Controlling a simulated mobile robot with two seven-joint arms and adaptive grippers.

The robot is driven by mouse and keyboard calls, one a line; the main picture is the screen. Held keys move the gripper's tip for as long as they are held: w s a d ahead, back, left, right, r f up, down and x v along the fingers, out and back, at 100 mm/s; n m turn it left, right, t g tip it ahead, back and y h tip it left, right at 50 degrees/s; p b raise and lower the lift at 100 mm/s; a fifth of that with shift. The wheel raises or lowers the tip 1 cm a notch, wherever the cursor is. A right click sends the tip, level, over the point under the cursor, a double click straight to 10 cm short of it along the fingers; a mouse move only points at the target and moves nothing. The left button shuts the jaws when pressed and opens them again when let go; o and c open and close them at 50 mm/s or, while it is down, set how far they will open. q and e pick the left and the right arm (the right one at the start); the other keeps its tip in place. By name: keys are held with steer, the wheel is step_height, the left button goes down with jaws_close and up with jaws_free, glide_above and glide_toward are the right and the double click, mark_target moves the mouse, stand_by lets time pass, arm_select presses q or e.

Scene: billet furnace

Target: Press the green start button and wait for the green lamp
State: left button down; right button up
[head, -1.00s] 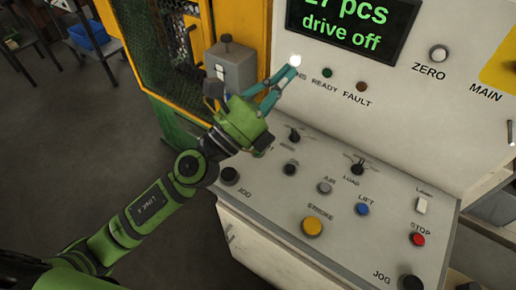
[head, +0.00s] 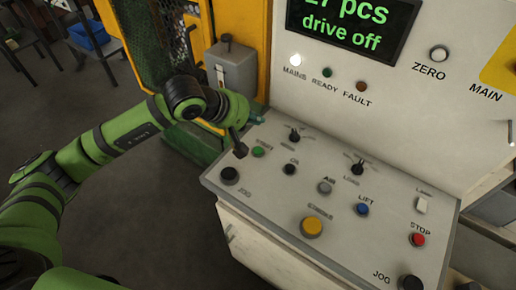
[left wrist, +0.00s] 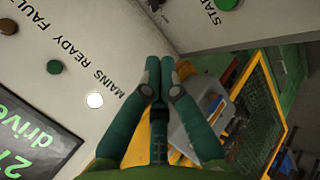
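The green start button (head: 258,152) sits at the upper left of the sloped control panel, labelled START. It also shows at the top of the left wrist view (left wrist: 226,4). My left gripper (head: 260,119) is just above and behind it, near the panel's back edge, apart from the button. In the left wrist view its teal fingers (left wrist: 160,63) meet at the tips with nothing between them. The green lamp (head: 327,72), labelled READY, looks dark; it also shows in the left wrist view (left wrist: 54,67). My right gripper is not in view.
The MAINS lamp (head: 295,60) is lit white; the FAULT lamp (head: 361,86) is dark. The display (head: 350,28) reads "drive off". Near the start button are a black JOG button (head: 230,175) and a selector knob (head: 294,136). A grey box (head: 232,70) stands behind my left arm.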

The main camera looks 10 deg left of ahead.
mark_target(256, 151)
arm_select(q)
steer(key=shift+f, duration=0.1)
step_height(256, 151, down, 8)
steer(key=b, duration=0.4)
steer(key=shift+f+b, duration=0.3)
steer(key=shift+b, duration=0.1)
steer(key=shift+f, duration=0.1)
stand_by(1.3)
steer(key=shift+f+b, duration=0.35)
steer(key=shift+b, duration=0.45)
steer(key=shift+f+b, duration=0.4)
steer(key=shift+b, duration=0.2)
stand_by(0.3)
steer(key=shift+r, duration=0.15)
stand_by(0.3)
steer(key=shift+r, duration=0.7)
